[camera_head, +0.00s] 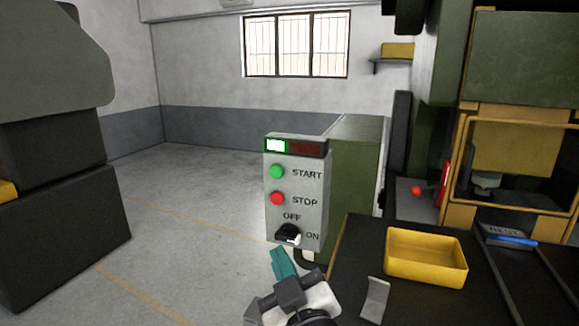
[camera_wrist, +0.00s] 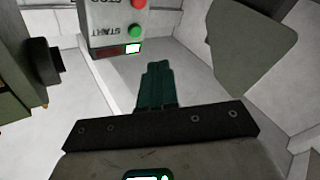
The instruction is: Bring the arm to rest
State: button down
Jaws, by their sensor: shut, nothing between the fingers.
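My gripper (camera_head: 279,258) is low in the middle of the head view, in front of the control box (camera_head: 353,170). Its teal fingers are shut together with nothing between them. The fingers (camera_wrist: 155,75) also show in the wrist view, pointing toward the floor, with the control box upside down at the top. The box carries a green START button (camera_head: 277,171), a red STOP button (camera_head: 277,198) and a black OFF/ON switch (camera_head: 289,234). Its green lamp (camera_head: 276,146) is lit and the red display beside it is dark. In the head view the fingertips are just below the switch; contact cannot be told.
A yellow tray (camera_head: 426,270) stands on the dark bench (camera_head: 350,262) at right, with a bent grey metal piece (camera_head: 375,299) beside it. A large green and yellow machine (camera_head: 515,60) rises behind. Dark machinery (camera_head: 65,225) stands at left. Open floor (camera_head: 190,200) lies between.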

jog(key=s+d+f+m+g+h, duration=0.3)
jog(key=s+d+f+g, duration=0.1)
jog(key=d+f, duration=0.6)
jog(key=s+d+f+m+g+h, duration=0.25)
jog(key=d+f, duration=0.55)
jog(key=f, duration=0.4)
jog(key=s+d+f+m+g, duration=0.1)
jog(key=s+d+f+g, duration=0.2)
jog(key=s, duration=0.6)
jog(key=s+d+f+m+g, duration=0.1)
jog(key=s+d+f+g, duration=0.3)
jog(key=s, duration=0.5)
jog(key=s+d+f+m+g, duration=0.1)
jog(key=s+d+f+g, duration=0.2)
jog(key=s+f, duration=0.4)
jog(key=shift+s+d+f+m+g+h, duration=0.25)
jog(key=shift+s+m+g+h, duration=0.15)
jog(key=shift+s, duration=0.65)
jog(key=shift+d, duration=0.1)
